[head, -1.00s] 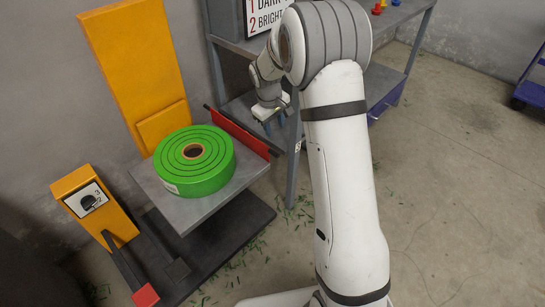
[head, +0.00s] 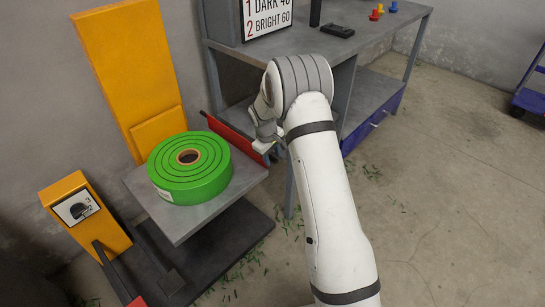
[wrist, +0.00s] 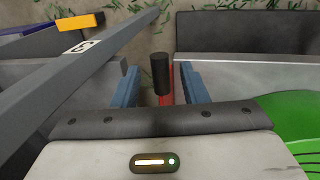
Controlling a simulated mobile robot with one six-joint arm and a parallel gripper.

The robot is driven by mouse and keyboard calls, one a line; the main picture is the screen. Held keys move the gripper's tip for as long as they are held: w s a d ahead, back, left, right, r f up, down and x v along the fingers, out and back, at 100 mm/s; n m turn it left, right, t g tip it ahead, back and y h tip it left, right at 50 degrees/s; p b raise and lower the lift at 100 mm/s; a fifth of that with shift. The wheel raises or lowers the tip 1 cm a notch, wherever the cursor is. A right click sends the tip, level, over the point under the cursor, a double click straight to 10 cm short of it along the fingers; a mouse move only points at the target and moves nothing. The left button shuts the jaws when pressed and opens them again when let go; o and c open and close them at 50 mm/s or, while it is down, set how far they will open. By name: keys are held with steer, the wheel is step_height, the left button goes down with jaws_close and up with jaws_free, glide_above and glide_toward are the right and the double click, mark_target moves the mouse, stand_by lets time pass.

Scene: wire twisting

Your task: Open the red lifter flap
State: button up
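The red lifter flap (head: 232,137) stands upright along the right edge of the grey lifter platform (head: 205,216), which carries a roll of green wire (head: 190,185). My gripper (head: 266,146) is at the near right end of the flap. In the wrist view its two blue fingers (wrist: 160,90) are spread, one on each side of the flap's black rod end (wrist: 160,73). A strip of the red flap (wrist: 166,99) shows below the rod end. Gaps show between the fingers and the rod, so the gripper is not closed on it. The flap's lower edge is hidden.
A yellow lifter column (head: 130,75) stands behind the platform, with a yellow control post and switch (head: 78,210) at the left. A grey workbench (head: 345,50) with a sign (head: 265,17) stands close behind my gripper. Open floor (head: 460,200) lies to the right.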

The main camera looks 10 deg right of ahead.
steer(key=shift+c, duration=0.6)
jaws_close()
